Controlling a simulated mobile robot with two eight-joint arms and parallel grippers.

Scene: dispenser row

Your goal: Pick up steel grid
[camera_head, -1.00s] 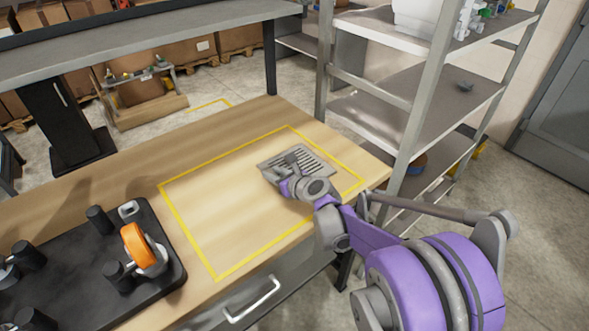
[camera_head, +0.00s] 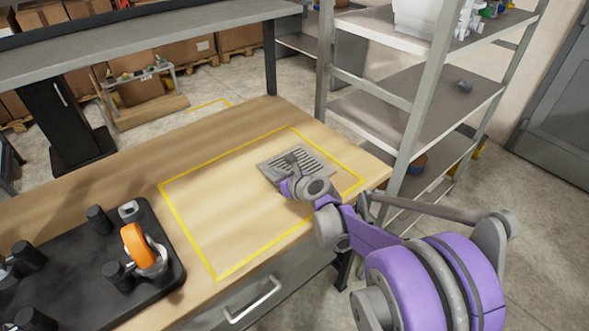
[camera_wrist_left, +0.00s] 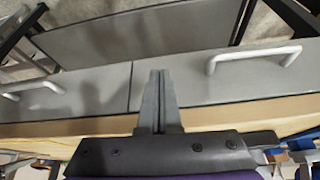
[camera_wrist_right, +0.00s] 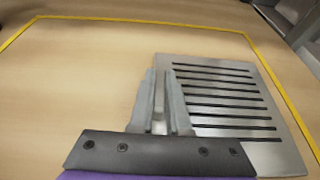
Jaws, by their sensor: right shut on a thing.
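The steel grid (camera_head: 312,163) is a flat grey plate with dark parallel slots, near the right end of the yellow-outlined area on the wooden table. It also shows in the right wrist view (camera_wrist_right: 268,105). My right gripper (camera_head: 291,158) is at the grid's near-left edge, its fingers (camera_wrist_right: 160,88) shut on that edge. The grid lies about flat, and I cannot tell whether it is clear of the tabletop. My left gripper (camera_wrist_left: 157,95) shows only in the left wrist view, its fingers together and empty above the grey drawer fronts.
The yellow outline (camera_head: 183,222) encloses mostly bare wood (camera_head: 225,205). A black tray (camera_head: 90,290) with pegs and an orange caster wheel (camera_head: 135,240) stands at the left. A grey shelf rack (camera_head: 425,95) rises close behind the table's right end. Drawers with handles (camera_head: 252,303) are below the front edge.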

